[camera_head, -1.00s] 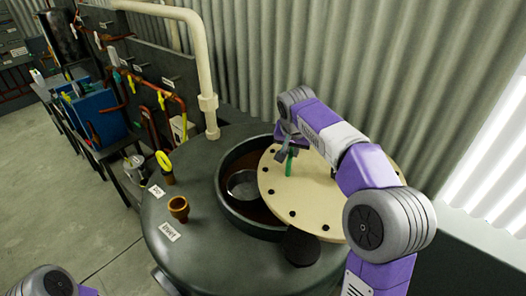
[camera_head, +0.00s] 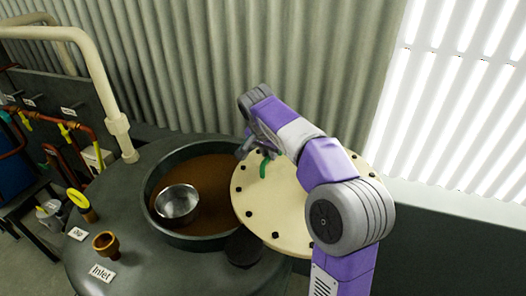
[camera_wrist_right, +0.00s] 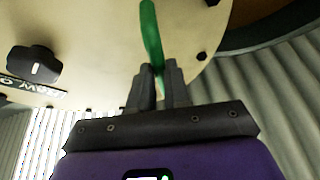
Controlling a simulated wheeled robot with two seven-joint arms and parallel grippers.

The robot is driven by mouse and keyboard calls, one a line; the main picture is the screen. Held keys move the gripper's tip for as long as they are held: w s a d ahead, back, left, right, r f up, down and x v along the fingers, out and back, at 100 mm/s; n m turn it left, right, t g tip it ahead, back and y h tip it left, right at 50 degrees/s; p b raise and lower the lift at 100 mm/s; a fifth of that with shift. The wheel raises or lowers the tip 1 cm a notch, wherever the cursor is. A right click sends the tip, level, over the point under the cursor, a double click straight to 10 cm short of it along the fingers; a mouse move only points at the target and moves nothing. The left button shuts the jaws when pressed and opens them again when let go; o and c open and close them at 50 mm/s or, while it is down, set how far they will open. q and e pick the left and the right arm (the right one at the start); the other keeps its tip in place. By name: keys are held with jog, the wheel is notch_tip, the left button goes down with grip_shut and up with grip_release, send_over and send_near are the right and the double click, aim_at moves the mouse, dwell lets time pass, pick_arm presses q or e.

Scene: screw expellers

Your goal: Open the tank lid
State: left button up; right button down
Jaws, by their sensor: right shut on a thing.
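The tank lid (camera_head: 282,215) is a cream disc with dark bolts around its edge. It sits off to the right of the round tank opening (camera_head: 160,229), leaving most of the opening uncovered. My right gripper (camera_head: 250,151) is at the lid's far left part, shut on the green handle (camera_head: 264,167). In the right wrist view the fingers (camera_wrist_right: 161,84) close around the green handle (camera_wrist_right: 151,35), with the lid's cream face (camera_wrist_right: 95,30) behind it. A metal bowl (camera_head: 177,203) shows inside the opening above brown contents. My left gripper is out of view.
The dark tank top (camera_head: 130,265) carries a brass inlet fitting (camera_head: 106,244) and a yellow-ringed valve (camera_head: 80,203) on the left. A pale pipe (camera_head: 105,90) rises behind. A corrugated wall (camera_head: 200,65) stands close behind the tank. A dark knob (camera_wrist_right: 35,65) is on the lid.

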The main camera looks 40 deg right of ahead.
dwell(0.4)
jog(key=c, duration=1.1)
grip_release()
jog(key=shift+s, duration=0.1)
jog(key=v, duration=0.7)
jog(key=shift+r+p, duration=0.3)
